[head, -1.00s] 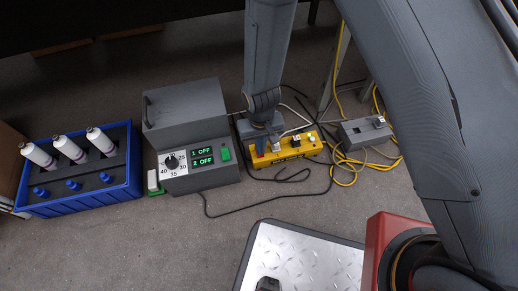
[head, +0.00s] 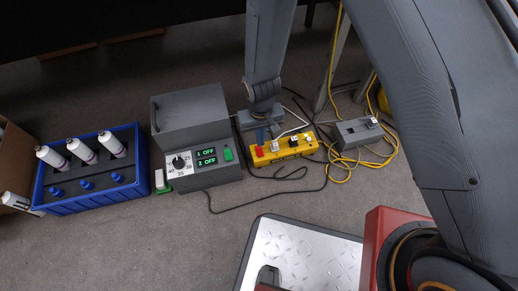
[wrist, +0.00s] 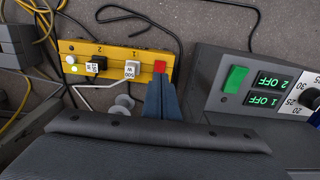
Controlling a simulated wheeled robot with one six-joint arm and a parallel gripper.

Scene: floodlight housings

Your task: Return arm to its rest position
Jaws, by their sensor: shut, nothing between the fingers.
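My gripper (head: 263,135) hangs at the end of my arm in the upper middle of the head view, by the left end of a yellow power box (head: 284,149). Its blue fingers are together and empty. In the wrist view the gripper (wrist: 159,80) points at the red switch (wrist: 160,66) on the yellow box (wrist: 115,57). The fingertips overlap the switch's lower edge; I cannot tell whether they touch it. Two plugs sit in the box, one marked 500 W.
A grey control unit (head: 195,125) with a dial and displays reading 1 OFF and 2 OFF stands left of the gripper. A blue crate (head: 100,202) holds white bottles. A grey box (head: 357,134) and yellow cables lie right. Dark cables cross the floor.

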